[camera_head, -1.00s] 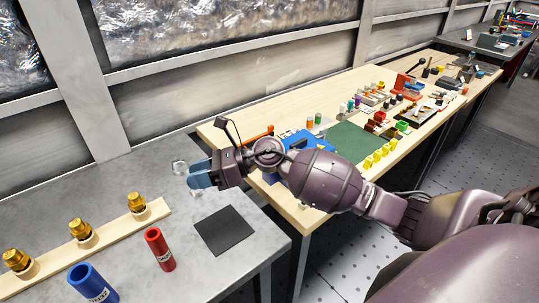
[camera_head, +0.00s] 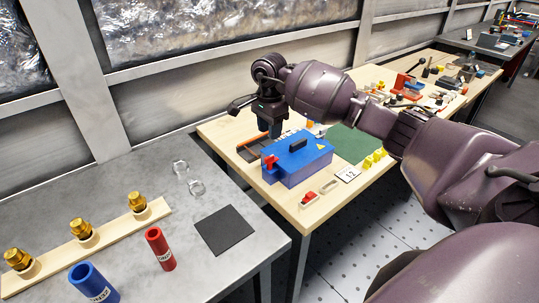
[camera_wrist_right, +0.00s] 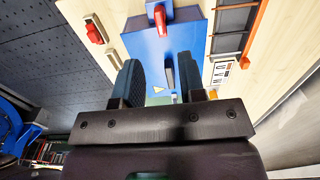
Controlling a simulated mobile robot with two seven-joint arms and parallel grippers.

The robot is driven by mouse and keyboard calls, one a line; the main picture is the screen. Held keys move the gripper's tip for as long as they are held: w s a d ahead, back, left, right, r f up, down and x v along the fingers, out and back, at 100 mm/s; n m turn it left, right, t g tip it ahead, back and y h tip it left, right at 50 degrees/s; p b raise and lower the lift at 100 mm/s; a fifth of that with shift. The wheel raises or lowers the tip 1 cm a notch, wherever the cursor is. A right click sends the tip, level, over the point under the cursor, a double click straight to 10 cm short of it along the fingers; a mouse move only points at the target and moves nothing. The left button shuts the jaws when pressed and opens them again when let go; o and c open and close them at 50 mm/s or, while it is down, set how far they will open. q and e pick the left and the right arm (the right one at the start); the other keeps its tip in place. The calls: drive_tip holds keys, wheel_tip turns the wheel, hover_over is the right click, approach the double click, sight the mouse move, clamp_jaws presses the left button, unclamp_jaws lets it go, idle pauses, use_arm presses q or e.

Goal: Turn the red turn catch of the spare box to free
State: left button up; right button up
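The spare box is a blue box (camera_head: 308,168) on the wooden bench, with a dark handle (camera_head: 298,145) and a yellow triangle label on its lid. Its red turn catch (camera_head: 270,161) sits at the box's left end; it also shows at the top of the right wrist view (camera_wrist_right: 160,18). My right gripper (camera_head: 275,133) points down just behind the box in the head view, apart from the catch. In the right wrist view its two dark fingers (camera_wrist_right: 160,75) are spread with a gap between them, and the box lies beyond. My left gripper is not in view.
A small tray with a red part (camera_head: 308,198) and a white numbered card (camera_head: 348,174) lie in front of the box. A green mat (camera_head: 352,143) lies to its right. On the near grey table are brass fittings, red and blue cylinders, clear rings and a black pad (camera_head: 224,230).

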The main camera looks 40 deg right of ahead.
sight(269, 157)
wheel_tip(269, 157, down, 9)
drive_tip(key=shift+f, duration=0.2)
idle(0.4)
clamp_jaws()
